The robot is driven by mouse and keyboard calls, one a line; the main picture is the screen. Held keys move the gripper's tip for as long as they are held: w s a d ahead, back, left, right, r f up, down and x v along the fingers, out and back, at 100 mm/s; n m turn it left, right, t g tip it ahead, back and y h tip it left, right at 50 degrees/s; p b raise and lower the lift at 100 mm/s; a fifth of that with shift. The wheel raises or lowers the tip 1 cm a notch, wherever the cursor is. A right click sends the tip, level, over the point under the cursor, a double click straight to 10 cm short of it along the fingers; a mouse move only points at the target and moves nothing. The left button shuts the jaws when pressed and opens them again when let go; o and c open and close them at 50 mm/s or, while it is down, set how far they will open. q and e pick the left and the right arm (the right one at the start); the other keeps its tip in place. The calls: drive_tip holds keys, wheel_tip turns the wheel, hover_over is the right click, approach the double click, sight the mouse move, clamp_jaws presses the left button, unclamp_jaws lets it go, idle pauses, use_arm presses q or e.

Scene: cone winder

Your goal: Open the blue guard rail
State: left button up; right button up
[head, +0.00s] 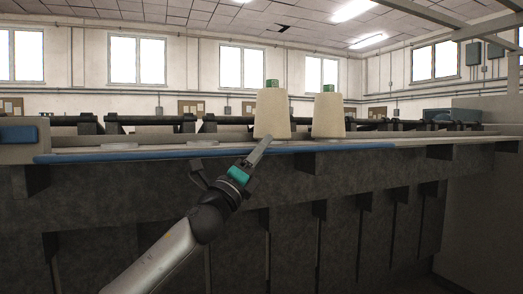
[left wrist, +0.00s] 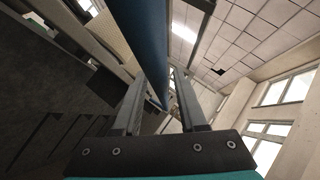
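The blue guard rail (head: 110,156) is a long blue bar along the front edge of the grey machine. My left gripper (head: 265,142) reaches up to it in the head view, at about the middle of its length, and its fingers cross in front of the rail. In the left wrist view the blue rail (left wrist: 145,35) runs down from the top edge to the space between the two fingers of my left gripper (left wrist: 160,75). The fingers stand apart, and I cannot tell whether either touches the rail. My right gripper is not in view.
Two cream yarn cones (head: 272,113) (head: 328,116) with green tops stand on the machine just behind the rail, close to my left gripper. Dark rollers (head: 150,121) run behind. A blue box (head: 18,134) sits at the rail's left end. The dark front panel (head: 300,215) lies below.

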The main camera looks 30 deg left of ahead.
use_arm(q)
drive_tip(key=shift+o, duration=0.4)
drive_tip(key=shift+s+d+r, duration=0.1)
drive_tip(key=shift+s+f, duration=0.4)
drive_tip(key=shift+f, duration=0.05)
drive_tip(key=b+v, duration=0.3)
drive_tip(key=v, duration=0.8)
drive_tip(key=shift+r, duration=0.15)
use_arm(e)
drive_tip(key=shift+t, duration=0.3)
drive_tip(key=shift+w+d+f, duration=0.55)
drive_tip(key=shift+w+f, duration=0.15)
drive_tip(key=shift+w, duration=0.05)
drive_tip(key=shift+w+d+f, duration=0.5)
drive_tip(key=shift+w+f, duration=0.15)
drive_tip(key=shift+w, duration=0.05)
